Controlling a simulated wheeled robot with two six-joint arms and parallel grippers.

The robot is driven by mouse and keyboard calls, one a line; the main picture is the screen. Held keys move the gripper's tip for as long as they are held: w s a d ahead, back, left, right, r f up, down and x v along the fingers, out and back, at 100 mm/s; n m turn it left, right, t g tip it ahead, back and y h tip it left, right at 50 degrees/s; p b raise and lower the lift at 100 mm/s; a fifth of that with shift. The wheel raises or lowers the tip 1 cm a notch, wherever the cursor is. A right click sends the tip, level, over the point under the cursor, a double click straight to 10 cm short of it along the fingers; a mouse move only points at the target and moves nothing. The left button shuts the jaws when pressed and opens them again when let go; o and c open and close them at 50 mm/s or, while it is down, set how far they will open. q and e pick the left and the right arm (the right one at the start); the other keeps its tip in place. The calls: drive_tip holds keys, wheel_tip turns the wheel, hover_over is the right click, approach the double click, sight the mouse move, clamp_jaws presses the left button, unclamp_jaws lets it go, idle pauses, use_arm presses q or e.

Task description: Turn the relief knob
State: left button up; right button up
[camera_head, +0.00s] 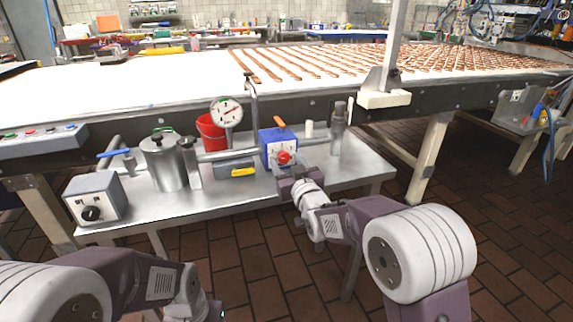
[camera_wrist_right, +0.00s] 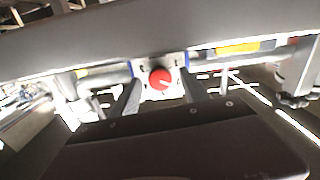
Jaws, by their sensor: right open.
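The relief knob is most likely the red round knob (camera_head: 284,157) on the front of a blue box (camera_head: 272,147) on the metal side table. It also shows in the right wrist view as a red disc (camera_wrist_right: 160,78) with a pale line on it, on a light plate. My right gripper (camera_head: 284,172) is just in front of and below the knob. In the right wrist view its two fingers (camera_wrist_right: 158,100) are apart, one on each side below the knob, with nothing between them. Whether they touch it cannot be told. My left arm shows at the lower left; its fingertips are not visible.
A pressure gauge (camera_head: 227,112), a red bucket (camera_head: 211,133), a metal cylinder (camera_head: 163,163) and a grey box with a black dial (camera_head: 95,197) stand left of the blue box. A metal post (camera_head: 338,130) stands right of it. The conveyor (camera_head: 170,80) runs behind.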

drive_tip(key=shift+w, duration=0.1)
clamp_jaws()
drive_tip(key=m, duration=0.2)
drive_tip(key=shift+a+m+b, duration=0.1)
drive_tip(key=shift+m+b, duration=0.6)
drive_tip(key=shift+m, duration=1.2)
